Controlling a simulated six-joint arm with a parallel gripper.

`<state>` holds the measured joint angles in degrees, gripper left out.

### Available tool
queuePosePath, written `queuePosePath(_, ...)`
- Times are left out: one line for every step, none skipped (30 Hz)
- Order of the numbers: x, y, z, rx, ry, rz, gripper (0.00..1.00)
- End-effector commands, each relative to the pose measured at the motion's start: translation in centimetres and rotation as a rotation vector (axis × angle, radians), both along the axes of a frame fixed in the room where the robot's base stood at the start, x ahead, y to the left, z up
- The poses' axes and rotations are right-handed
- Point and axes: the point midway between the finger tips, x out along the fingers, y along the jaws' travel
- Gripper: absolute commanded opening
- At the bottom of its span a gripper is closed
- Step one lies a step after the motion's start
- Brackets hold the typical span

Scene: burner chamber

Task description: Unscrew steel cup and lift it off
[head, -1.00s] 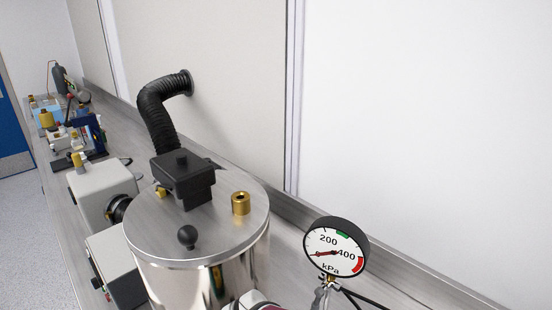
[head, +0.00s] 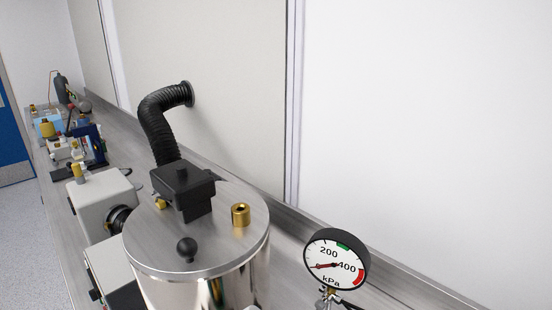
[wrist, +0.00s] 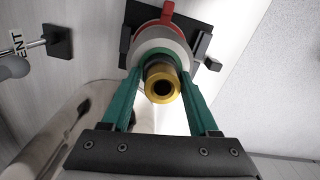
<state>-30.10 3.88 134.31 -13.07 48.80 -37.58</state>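No separate steel cup can be made out with certainty. The shiny steel chamber (head: 165,282) stands at the bottom middle of the head view, with a flat lid carrying a black knob (head: 187,249) and a brass fitting (head: 241,214). In the wrist view, my gripper (wrist: 161,76) has two green fingers spread apart. A brass, hollow-ended cylinder (wrist: 162,84) shows between them, in front of a white round body (wrist: 161,38) with a red part. The fingers seem apart from the brass, though contact at the tips is hard to judge. My gripper is outside the head view.
A pressure gauge (head: 337,261) stands right of the chamber. A black hose (head: 156,118) runs from the lid's black block to the wall. Grey boxes (head: 100,204) and small apparatus crowd the bench at left. A curved shiny surface (wrist: 55,135) is close at the wrist view's lower left.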

Motion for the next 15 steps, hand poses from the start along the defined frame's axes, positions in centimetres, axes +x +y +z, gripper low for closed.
queuePosePath(0.01, 0.00, 0.00, 0.000, 0.000, 0.000, 0.71)
queuePosePath(0.02, 0.01, 0.01, 0.001, -0.001, 0.000, 0.77)
queuePosePath(0.03, 0.01, 0.01, 0.000, -0.001, -0.001, 0.84)
queuePosePath(0.04, 0.02, 0.01, 0.000, -0.001, -0.001, 0.89)
queuePosePath(0.05, 0.02, 0.01, 0.000, -0.001, -0.001, 0.95)
queuePosePath(0.05, 0.02, 0.02, 0.001, -0.002, -0.001, 1.00)
queuePosePath(0.05, 0.02, 0.02, 0.001, -0.002, -0.001, 1.00)
queuePosePath(0.06, 0.03, 0.02, 0.001, -0.002, -0.001, 1.00)
queuePosePath(0.07, 0.03, 0.02, 0.001, -0.002, -0.001, 1.00)
queuePosePath(0.07, 0.03, 0.02, 0.001, -0.002, -0.001, 1.00)
queuePosePath(0.07, 0.03, 0.02, 0.001, -0.002, -0.001, 1.00)
queuePosePath(0.07, 0.03, 0.03, 0.001, -0.002, -0.007, 1.00)
queuePosePath(0.08, 0.02, 0.03, 0.001, -0.002, -0.029, 1.00)
queuePosePath(0.10, 0.00, 0.03, 0.002, -0.002, -0.077, 1.00)
queuePosePath(0.13, -0.04, 0.03, 0.004, -0.001, -0.180, 1.00)
